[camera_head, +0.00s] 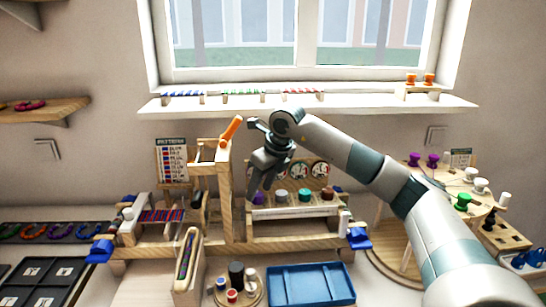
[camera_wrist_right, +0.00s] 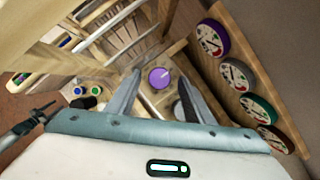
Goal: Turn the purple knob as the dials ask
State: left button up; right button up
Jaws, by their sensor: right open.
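The purple knob (camera_wrist_right: 159,77) shows in the wrist view as a round top with a light mark, on a wooden block. In the head view the purple knob (camera_head: 258,198) is at the left end of a row of knobs, partly covered by my gripper. My right gripper (camera_head: 260,188) points down over it, open. In the wrist view its two fingers stand on either side of the knob, with gaps. The dials stand on an upright board; the purple-rimmed dial (camera_wrist_right: 212,38) is farthest up in the wrist view. My left gripper is not in view.
Grey, green and brown knobs stand to the right of the purple one, the green knob (camera_head: 304,195) among them. A wooden frame with an orange handle (camera_head: 231,127) rises close on the left. A blue tray (camera_head: 311,300) lies in front.

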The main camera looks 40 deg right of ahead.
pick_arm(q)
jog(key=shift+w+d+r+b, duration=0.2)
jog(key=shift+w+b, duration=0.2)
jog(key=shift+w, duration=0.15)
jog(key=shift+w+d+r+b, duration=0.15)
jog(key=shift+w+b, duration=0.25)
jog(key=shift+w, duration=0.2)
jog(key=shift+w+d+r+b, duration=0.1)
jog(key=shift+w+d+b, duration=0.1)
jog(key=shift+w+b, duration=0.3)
pick_arm(e)
jog(key=v, duration=1.6)
